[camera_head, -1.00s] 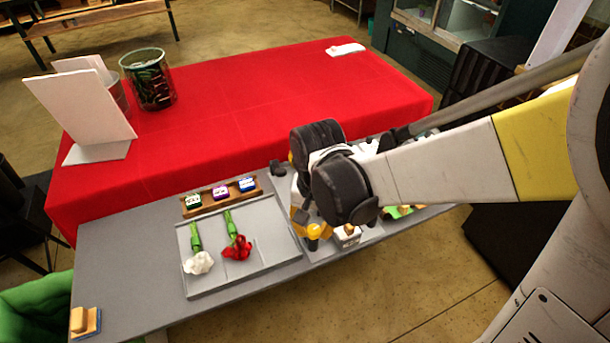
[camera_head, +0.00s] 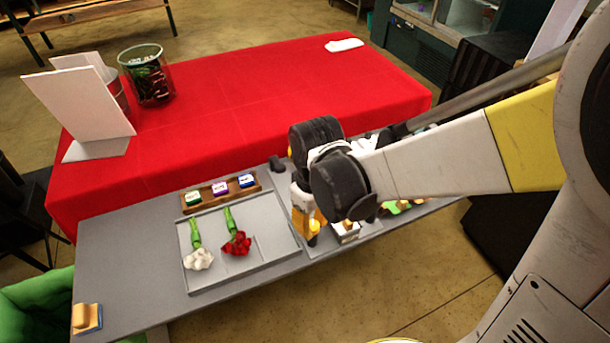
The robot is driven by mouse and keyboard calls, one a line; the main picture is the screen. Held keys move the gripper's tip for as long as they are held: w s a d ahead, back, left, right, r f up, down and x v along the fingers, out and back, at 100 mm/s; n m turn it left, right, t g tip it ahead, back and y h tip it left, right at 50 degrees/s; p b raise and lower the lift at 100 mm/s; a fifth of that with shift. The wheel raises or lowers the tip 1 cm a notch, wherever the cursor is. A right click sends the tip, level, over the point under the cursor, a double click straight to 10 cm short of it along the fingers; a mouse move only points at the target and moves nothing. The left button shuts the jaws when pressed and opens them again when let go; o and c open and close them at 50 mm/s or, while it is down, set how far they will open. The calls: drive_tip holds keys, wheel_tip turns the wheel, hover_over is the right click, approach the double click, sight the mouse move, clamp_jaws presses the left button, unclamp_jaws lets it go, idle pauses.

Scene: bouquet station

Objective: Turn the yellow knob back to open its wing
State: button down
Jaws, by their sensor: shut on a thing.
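The yellow knob (camera_head: 314,227) shows at the front of the grey bench, just below my wrist. My gripper (camera_head: 307,235) points down from the wrist, with its orange and white body in front of the fixture, and it is shut on the yellow knob. The fingertips are small and partly hidden, so the exact grip is unclear. The knob's wing cannot be made out behind my arm.
A grey tray (camera_head: 266,262) with a white flower (camera_head: 199,259) and a red flower (camera_head: 237,243) lies left of my gripper. A wooden rack (camera_head: 222,194) holds coloured blocks behind it. A small white box (camera_head: 346,232) stands close right of the knob.

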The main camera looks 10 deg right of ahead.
sight(313, 225)
drive_tip(key=shift+n, duration=2.2)
drive_tip(key=c, duration=1.1)
unclamp_jaws()
wheel_tip(313, 225, up, 12)
